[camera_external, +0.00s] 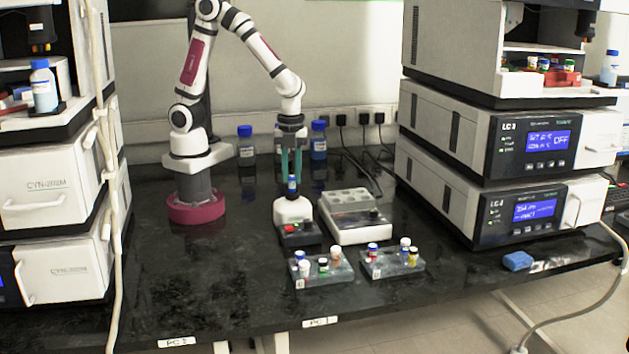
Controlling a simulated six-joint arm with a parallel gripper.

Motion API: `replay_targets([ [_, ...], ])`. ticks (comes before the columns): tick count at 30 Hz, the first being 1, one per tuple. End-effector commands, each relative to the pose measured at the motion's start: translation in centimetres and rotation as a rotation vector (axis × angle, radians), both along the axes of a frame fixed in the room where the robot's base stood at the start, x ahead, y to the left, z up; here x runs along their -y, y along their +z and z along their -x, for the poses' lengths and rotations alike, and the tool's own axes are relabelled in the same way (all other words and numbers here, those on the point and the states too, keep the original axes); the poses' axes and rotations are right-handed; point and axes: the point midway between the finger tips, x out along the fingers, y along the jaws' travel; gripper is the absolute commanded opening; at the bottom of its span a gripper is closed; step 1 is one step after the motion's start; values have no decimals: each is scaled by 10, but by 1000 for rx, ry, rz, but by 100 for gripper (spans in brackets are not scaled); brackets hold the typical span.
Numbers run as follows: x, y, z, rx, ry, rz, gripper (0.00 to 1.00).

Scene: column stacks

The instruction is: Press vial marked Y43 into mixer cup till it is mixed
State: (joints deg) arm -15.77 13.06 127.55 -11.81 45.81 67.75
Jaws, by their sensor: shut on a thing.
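My gripper (291,178) points straight down over the mixer (293,210), a white rounded body with a dark front panel and a red part. It is shut on a blue-capped vial (292,187), held upright at the top of the mixer, at the cup. The vial's label is too small to read, and its lower end and the cup's inside are hidden. I cannot tell whether the vial is pressed down or only touching.
Two grey racks, left (322,273) and right (393,264), hold several capped vials in front. A white block device (353,216) stands right of the mixer. Blue-capped bottles (246,146) stand behind. Instrument stacks flank the bench. The left front bench is clear.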

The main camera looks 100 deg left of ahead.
Motion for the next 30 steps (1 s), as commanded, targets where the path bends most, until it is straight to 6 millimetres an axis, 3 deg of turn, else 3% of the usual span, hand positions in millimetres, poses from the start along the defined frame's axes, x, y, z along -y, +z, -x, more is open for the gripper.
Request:
replay_targets([
  [30, 0, -11, 0, 0, 0, 0, 0],
])
